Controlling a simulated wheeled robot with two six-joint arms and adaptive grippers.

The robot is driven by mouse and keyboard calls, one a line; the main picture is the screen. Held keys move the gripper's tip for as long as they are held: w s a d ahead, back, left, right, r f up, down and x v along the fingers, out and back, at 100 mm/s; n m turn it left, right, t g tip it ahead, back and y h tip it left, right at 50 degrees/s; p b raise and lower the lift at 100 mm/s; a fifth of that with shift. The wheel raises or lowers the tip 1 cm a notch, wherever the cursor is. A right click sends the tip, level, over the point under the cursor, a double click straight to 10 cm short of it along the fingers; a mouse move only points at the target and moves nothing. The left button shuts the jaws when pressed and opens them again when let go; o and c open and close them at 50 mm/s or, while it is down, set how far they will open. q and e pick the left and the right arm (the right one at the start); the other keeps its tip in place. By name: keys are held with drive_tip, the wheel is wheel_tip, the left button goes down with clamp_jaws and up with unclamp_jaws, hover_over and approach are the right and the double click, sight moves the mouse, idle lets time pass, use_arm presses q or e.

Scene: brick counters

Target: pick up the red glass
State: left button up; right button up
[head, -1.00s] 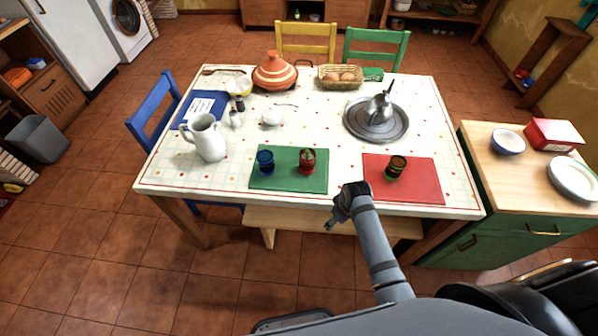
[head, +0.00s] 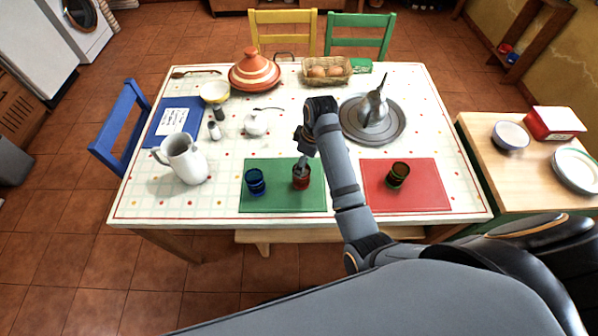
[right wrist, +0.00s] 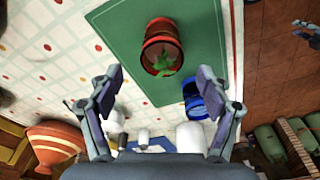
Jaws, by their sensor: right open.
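The red glass (head: 301,182) stands on the green mat (head: 283,202), beside the blue glass (head: 255,182). My right gripper (head: 303,161) is above and just behind the red glass and hides part of its top. In the right wrist view the gripper (right wrist: 159,78) is open and empty, fingers spread wide. There the red glass (right wrist: 160,38), with something green at its mouth, lies ahead of the gap between the fingertips, with no clear contact. The blue glass (right wrist: 204,98) is close to the right-hand finger in that view. My left gripper is not in view.
A dark green glass (head: 398,175) stands on the red mat (head: 432,190). The table's front strip is clear.

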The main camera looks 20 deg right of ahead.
drive_tip(key=f, duration=0.3)
drive_tip(key=shift+s+a+f, duration=0.15)
drive_tip(key=shift+a+f, duration=0.1)
drive_tip(key=shift+f, duration=0.15)
drive_tip(key=shift+w+f, duration=0.2)
drive_tip(key=shift+f, duration=0.15)
drive_tip(key=shift+w+a+f+p, duration=0.15)
drive_tip(key=shift+f+p, duration=0.1)
drive_tip(key=shift+f, duration=0.3)
drive_tip(key=shift+a+f+p, duration=0.1)
drive_tip(key=shift+f+p, duration=0.1)
drive_tip(key=shift+f, duration=0.3)
wheel_tip(320, 180, down, 2)
drive_tip(key=shift+w+a+f, duration=0.15)
drive_tip(key=shift+f, duration=0.1)
drive_tip(key=shift+w+f, duration=0.1)
drive_tip(key=shift+f, duration=0.15)
drive_tip(key=c, duration=1.3)
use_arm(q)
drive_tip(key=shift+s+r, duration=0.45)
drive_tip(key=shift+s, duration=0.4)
use_arm(e)
drive_tip(key=shift+c, duration=0.3)
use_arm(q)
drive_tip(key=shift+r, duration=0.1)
use_arm(e)
drive_tip(key=shift+r, duration=0.15)
